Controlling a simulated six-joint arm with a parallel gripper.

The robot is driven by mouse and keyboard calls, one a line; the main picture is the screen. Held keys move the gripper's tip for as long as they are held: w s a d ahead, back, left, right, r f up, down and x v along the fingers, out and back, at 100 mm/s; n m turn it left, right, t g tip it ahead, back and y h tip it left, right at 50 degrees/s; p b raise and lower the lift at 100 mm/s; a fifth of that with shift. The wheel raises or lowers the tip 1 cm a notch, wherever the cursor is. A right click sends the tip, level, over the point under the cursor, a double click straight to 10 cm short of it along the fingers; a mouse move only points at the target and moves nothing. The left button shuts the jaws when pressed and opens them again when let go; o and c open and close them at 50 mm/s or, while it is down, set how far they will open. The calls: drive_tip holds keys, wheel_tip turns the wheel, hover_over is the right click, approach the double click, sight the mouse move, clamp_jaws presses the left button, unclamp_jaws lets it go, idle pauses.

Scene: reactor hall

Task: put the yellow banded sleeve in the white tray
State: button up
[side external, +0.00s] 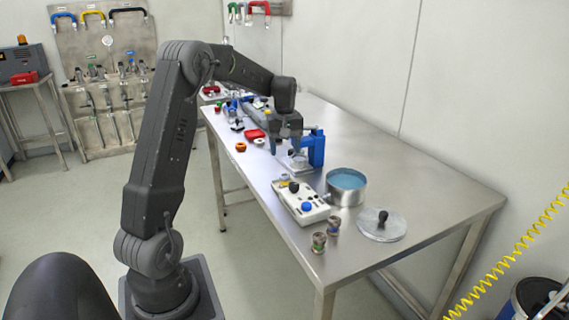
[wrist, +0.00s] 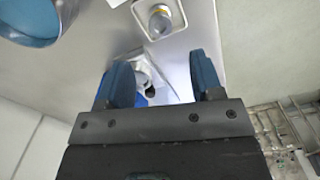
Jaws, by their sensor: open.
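The white tray (wrist: 182,16) is at the top of the wrist view. A short grey sleeve (wrist: 160,21) with a yellowish tint stands inside it; it looks like the yellow banded sleeve, though its band is not clear. In the side view the tray (side external: 286,161) lies on the steel table beside a blue stand, and its contents are small and partly hidden. My gripper (wrist: 160,78) is open, with its two blue fingers apart and no sleeve between them. In the side view my gripper (side external: 291,147) hangs close above the tray area.
A round pan of blue liquid (side external: 347,181), a white control box (side external: 300,204) and a grey lid (side external: 381,226) stand nearer the camera. Two other sleeves, one green banded (side external: 319,243), stand near the table edge. The blue stand (side external: 317,148) rises close to my gripper.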

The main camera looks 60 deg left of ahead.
drive_tip(key=s+d+r+m+t, duration=0.1)
drive_tip(key=s+d+r+m, duration=0.15)
drive_tip(key=d, duration=0.35)
drive_tip(key=s+d+r+m+t+y, duration=0.1)
drive_tip(key=d+r+m, duration=0.1)
drive_tip(key=d+r, duration=0.3)
drive_tip(key=s+d+r+m, duration=0.2)
drive_tip(key=d+m, duration=0.1)
drive_tip(key=d, duration=0.5)
drive_tip(key=s+d+f+m+t+h, duration=0.1)
drive_tip(key=s+d+m+t, duration=0.2)
drive_tip(key=s+d+m, duration=0.4)
drive_tip(key=s+d, duration=0.5)
drive_tip(key=shift+s+d+f+t, duration=0.15)
drive_tip(key=shift+s+f+t, duration=0.15)
drive_tip(key=shift+s+f, duration=0.1)
drive_tip(key=shift+w+m, duration=0.1)
drive_tip(key=shift+m, duration=0.15)
